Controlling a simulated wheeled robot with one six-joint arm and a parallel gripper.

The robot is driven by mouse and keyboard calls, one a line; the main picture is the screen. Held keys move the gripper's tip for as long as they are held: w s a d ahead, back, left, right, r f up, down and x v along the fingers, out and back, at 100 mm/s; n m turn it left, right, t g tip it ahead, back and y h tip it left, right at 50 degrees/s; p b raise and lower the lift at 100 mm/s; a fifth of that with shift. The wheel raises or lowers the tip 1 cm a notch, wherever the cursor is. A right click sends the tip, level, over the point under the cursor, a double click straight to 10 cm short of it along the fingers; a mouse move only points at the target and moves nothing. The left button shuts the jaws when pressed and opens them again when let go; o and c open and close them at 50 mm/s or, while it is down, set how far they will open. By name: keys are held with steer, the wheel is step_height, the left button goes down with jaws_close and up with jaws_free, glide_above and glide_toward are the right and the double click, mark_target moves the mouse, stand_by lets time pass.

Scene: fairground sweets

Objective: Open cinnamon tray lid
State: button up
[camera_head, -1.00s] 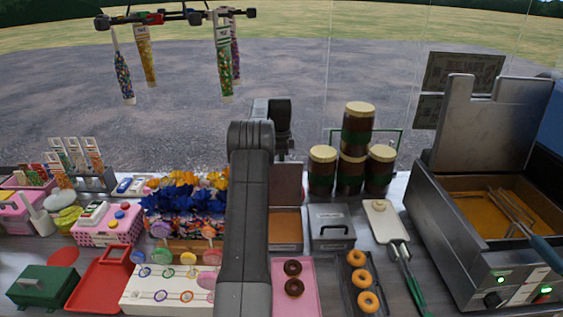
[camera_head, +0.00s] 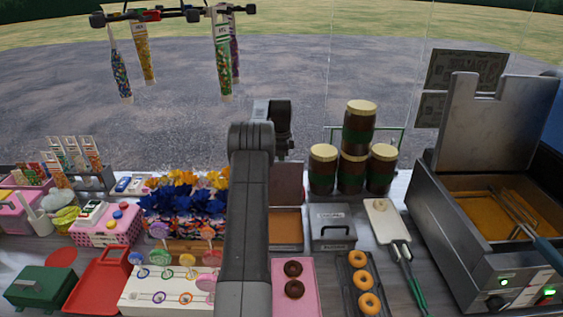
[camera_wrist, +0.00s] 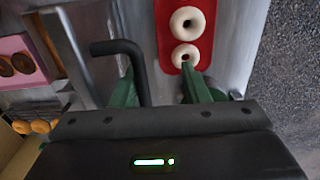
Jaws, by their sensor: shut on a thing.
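The cinnamon tray (camera_head: 285,243), a metal box with brown powder inside, stands open just right of my arm in the head view. Its lid (camera_head: 286,185) is raised upright at the back of it. The wrist view shows the metal lid surface (camera_wrist: 65,45) with a bent black handle (camera_wrist: 122,47). My gripper (camera_wrist: 158,88) has green fingers and is shut on this handle, which runs down beside the left finger. The exact contact is partly hidden by the gripper body. In the head view my gripper is hidden behind my arm.
A closed grey box (camera_head: 332,228) with a black handle stands right of the tray. Brown jars (camera_head: 353,172) stack behind it. A pink tray (camera_head: 285,308) with chocolate donuts lies in front. The fryer (camera_head: 470,255) is at right. A lollipop stand (camera_head: 165,300) is left of my arm.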

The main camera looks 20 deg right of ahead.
steer(key=shift+w+r, duration=0.15)
steer(key=shift+r, duration=0.15)
step_height(320, 180, up, 11)
steer(key=shift+r, duration=0.2)
stand_by(0.3)
step_height(320, 180, down, 8)
steer(key=shift+f, duration=0.15)
stand_by(0.4)
